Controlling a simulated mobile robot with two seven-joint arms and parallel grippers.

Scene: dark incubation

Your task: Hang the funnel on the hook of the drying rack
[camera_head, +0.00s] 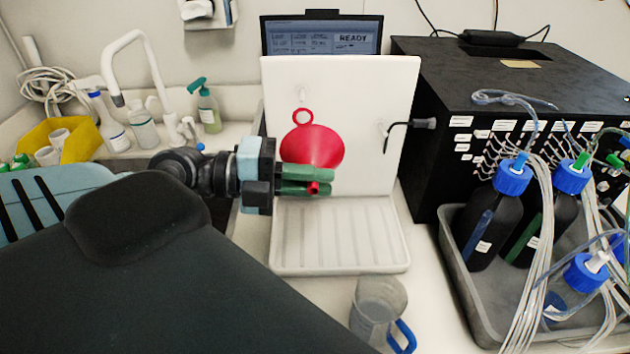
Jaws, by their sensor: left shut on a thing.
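The red funnel (312,147) is in front of the white back panel of the drying rack (350,85), with its wide bowl toward me and its ring (303,117) at the top. My left gripper (306,181), with green fingers, is shut on the lower, narrow part of the funnel. The stem tip shows between the fingers. A pale hook (300,93) on the panel shows just above the ring, and the ring looks apart from it. Depth between ring and hook is hard to tell. My right gripper is not in view.
A black bent tool (398,129) with a grey end is at the panel's right hook. The rack's ribbed tray (340,262) is empty. A clear jug with a blue handle (378,308) stands in front. Bottles with tubing sit in a grey tray (468,290) at right.

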